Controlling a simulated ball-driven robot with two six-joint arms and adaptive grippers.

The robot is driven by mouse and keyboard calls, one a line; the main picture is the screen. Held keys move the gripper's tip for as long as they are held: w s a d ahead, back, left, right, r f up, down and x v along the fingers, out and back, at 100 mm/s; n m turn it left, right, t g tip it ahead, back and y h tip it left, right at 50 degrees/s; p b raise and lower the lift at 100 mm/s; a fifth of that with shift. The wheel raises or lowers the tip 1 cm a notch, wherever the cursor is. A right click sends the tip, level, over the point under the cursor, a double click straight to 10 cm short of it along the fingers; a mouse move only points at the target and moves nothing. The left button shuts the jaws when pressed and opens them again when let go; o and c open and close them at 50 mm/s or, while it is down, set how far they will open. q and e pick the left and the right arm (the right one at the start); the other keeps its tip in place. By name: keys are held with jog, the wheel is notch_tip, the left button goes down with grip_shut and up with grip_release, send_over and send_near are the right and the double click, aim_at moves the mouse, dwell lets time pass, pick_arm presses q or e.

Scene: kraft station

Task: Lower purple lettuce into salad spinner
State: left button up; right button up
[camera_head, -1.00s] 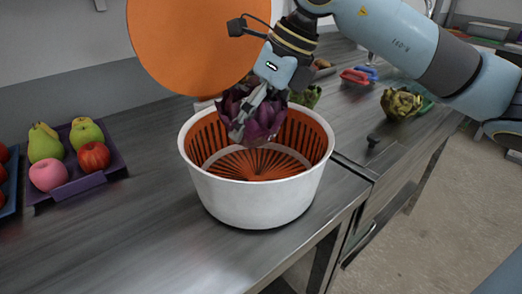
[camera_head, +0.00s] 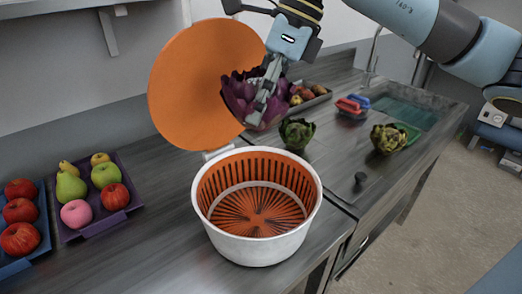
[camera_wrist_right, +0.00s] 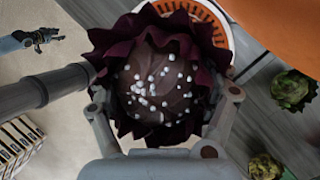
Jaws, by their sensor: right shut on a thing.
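The purple lettuce (camera_head: 257,97) is held by my right gripper (camera_head: 262,95), whose fingers close around it. It is above the salad spinner's back rim, in front of the orange lid, clear of the bowl. The salad spinner (camera_head: 255,235) is a white bowl with an orange slotted basket, open and empty, on the counter. In the right wrist view the lettuce (camera_wrist_right: 160,85) fills the middle between the fingers and hides part of the spinner (camera_wrist_right: 217,15). My left gripper (camera_wrist_right: 40,38) shows small at that view's left edge; its jaws are too small to judge.
The raised orange lid (camera_head: 190,85) stands behind the bowl. A purple tray (camera_head: 100,222) of fruit and a blue tray (camera_head: 40,250) of red apples are at left. Two green artichoke-like vegetables (camera_head: 297,133) (camera_head: 388,138) and a sink (camera_head: 405,112) are at right.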

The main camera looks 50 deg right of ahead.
notch_tip(320, 180, down, 9)
jog(key=b, duration=0.4)
dwell(0.6)
jog(key=shift+f+b, duration=5.5)
jog(key=shift+b, duration=0.3)
jog(key=shift+f+b, duration=2.45)
jog(key=shift+f, duration=0.1)
jog(key=o, duration=1.2)
jog(key=shift+c, duration=0.2)
